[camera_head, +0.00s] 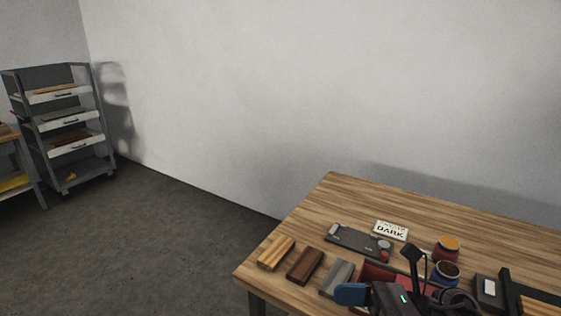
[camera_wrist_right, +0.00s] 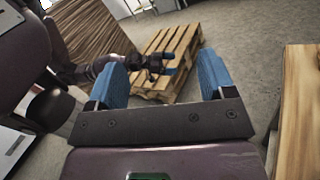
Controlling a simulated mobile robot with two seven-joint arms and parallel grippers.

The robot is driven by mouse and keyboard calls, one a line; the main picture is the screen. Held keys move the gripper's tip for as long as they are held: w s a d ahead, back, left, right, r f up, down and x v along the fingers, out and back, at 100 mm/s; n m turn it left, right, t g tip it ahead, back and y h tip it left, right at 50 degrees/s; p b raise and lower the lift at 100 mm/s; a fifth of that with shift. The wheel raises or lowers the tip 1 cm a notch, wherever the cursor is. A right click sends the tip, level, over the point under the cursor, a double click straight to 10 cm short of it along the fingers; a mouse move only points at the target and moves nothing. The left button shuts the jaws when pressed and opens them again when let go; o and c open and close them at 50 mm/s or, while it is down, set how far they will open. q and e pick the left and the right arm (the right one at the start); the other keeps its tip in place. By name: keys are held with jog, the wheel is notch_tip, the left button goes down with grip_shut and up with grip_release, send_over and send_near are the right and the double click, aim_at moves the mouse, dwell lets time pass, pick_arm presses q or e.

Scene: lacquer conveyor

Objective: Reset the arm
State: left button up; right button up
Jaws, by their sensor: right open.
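My right gripper (camera_wrist_right: 162,62) is open, with its two blue fingers wide apart and nothing between them. In the head view its blue finger (camera_head: 350,293) and dark wrist show at the bottom, pointing left in front of the wooden table (camera_head: 335,195). My left gripper (camera_wrist_right: 168,61) shows small in the right wrist view, beyond the right fingers. Its two blue tips are apart with nothing seen between them. The left arm is not in the head view.
The table holds wood blocks (camera_head: 276,253), a grey block (camera_head: 337,278), a dark plate (camera_head: 357,240), a DARK sign (camera_head: 390,231), an orange-topped jar (camera_head: 447,249), a blue jar (camera_head: 445,272) and a red tray (camera_head: 378,273). A pallet (camera_wrist_right: 172,45) stands on the floor. A shelf rack (camera_head: 62,120) stands left.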

jog(key=w+d+f+m+t+h, duration=0.1)
jog(key=d+f+m+t+h, duration=0.4)
jog(key=m, duration=0.6)
jog(key=w+d+f+m+t+h, duration=0.1)
jog(key=d+f+m+t+h, duration=0.1)
jog(key=m+t, duration=0.65)
jog(key=w+d+f+m+t+h, duration=0.2)
jog(key=d+f+m+t+h, duration=0.15)
jog(key=m, duration=0.95)
jog(key=s+d+f+m+g+h, duration=0.3)
jog(key=s+f+m, duration=0.3)
jog(key=f+m, duration=0.2)
jog(key=s+d+f+m+g+h, duration=0.3)
jog(key=s+f+m+h, duration=0.2)
jog(key=f+m, duration=0.4)
jog(key=shift+s+f, duration=0.2)
jog(key=shift+s, duration=0.15)
